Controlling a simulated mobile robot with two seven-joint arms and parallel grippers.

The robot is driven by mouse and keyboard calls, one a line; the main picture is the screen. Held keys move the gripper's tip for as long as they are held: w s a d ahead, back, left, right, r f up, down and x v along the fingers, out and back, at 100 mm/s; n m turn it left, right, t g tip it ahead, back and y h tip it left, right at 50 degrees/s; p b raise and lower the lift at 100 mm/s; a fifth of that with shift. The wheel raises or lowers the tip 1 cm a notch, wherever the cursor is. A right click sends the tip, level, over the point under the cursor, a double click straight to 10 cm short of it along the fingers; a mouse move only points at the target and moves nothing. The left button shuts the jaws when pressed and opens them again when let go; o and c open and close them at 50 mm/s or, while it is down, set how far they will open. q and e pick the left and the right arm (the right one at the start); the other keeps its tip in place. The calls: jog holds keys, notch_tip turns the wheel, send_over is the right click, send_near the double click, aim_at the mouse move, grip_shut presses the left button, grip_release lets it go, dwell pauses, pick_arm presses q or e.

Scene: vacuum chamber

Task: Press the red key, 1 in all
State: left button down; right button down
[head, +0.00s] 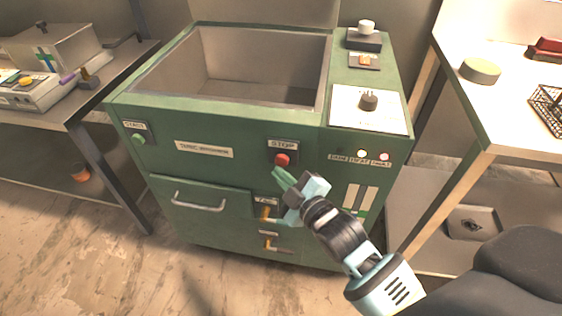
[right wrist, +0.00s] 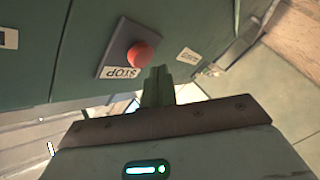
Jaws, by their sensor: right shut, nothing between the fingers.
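The red key (head: 282,160) is a round red button under a STOP label on the front of the green machine. In the right wrist view the red key (right wrist: 139,55) stands out from a dark plate with the STOP label. My right gripper (head: 279,175) is shut and empty, its fingertips just below and in front of the key. In the right wrist view its closed fingers (right wrist: 158,78) point at the panel a little beside the key; whether they touch it I cannot tell. My left gripper is not in view.
The green machine (head: 160,165) has an open chamber on top, a green button (head: 138,139) at its left, a drawer handle (head: 198,203) and yellow valve levers (head: 265,212) below. A bench (head: 510,110) stands right, a table (head: 60,115) left.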

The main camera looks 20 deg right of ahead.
dwell(0.3)
jog(key=shift+w+d, duration=0.1)
jog(key=shift+w+d+p, duration=0.15)
jog(key=shift+w+p, duration=0.1)
jog(key=shift+p, duration=0.05)
dwell(0.5)
jog(key=shift+w+d, duration=0.3)
jog(key=shift+w, duration=0.1)
dwell(0.4)
jog(key=shift+s+a, duration=0.1)
jog(key=shift+s, duration=0.05)
jog(key=shift+s+a+p, duration=0.4)
jog(key=shift+s+p, duration=0.2)
